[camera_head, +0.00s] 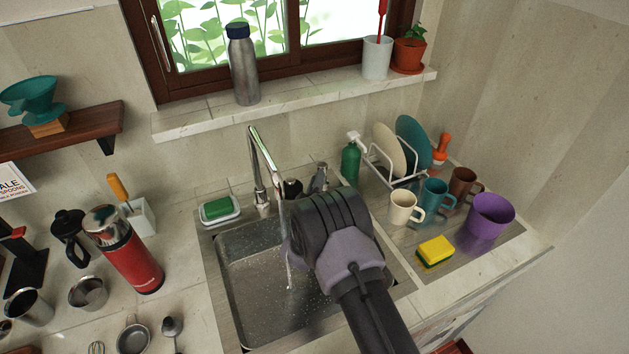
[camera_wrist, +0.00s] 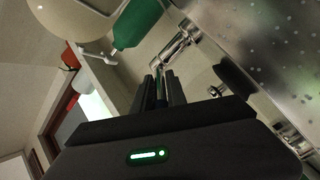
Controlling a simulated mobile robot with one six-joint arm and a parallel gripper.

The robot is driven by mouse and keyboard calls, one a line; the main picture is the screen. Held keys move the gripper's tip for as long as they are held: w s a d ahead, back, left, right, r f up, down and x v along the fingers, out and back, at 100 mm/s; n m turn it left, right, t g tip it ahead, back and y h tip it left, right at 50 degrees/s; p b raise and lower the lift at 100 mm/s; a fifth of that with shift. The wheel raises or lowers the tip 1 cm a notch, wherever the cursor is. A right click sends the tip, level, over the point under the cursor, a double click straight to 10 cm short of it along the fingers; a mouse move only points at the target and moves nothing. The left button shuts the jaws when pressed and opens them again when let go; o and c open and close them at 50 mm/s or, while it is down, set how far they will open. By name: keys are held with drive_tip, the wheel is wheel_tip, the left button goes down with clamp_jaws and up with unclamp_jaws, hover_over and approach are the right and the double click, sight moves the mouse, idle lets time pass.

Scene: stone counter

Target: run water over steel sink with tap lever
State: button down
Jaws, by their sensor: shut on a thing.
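The chrome tap (camera_head: 262,165) arches over the steel sink (camera_head: 262,318). A stream of water (camera_head: 287,245) falls from its spout into the basin, which is covered with drops. The tap lever (camera_head: 319,178) stands behind the sink, to the right of the tap, and also shows in the wrist view (camera_wrist: 178,45). My gripper (camera_wrist: 162,84) is shut on the lever, with its dark fingers around the lever's slim end. In the head view my gripper's body covers the sink's right side, and the fingertips are mostly hidden.
A green soap bottle (camera_head: 350,160) and dish rack (camera_head: 385,180) stand close behind my gripper. Cups and a yellow sponge (camera_head: 435,250) sit right. A green soap bar (camera_head: 217,207) lies left of the tap. A red flask (camera_head: 128,255) stands further left.

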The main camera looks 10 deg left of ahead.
drive_tip(key=d+n+g+y+b, duration=0.1)
drive_tip(key=n+y+b, duration=0.1)
drive_tip(key=y, duration=0.1)
drive_tip(key=d+n+g+y+b, duration=0.1)
drive_tip(key=d+n+y+b, duration=0.1)
drive_tip(key=n+y, duration=0.1)
drive_tip(key=w+d+n+g+y+b, duration=0.1)
drive_tip(key=n+g+y+b, duration=0.1)
drive_tip(key=y, duration=0.3)
drive_tip(key=shift+d+n, duration=0.25)
drive_tip(key=shift+n, duration=0.15)
drive_tip(key=shift+y, duration=0.3)
drive_tip(key=shift+w+r, duration=0.1)
drive_tip(key=c, duration=1.4)
unclamp_jaws()
drive_tip(key=shift+c, duration=0.2)
drive_tip(key=p+v, duration=0.3)
drive_tip(key=v, duration=1.4)
drive_tip(key=shift+d, duration=0.2)
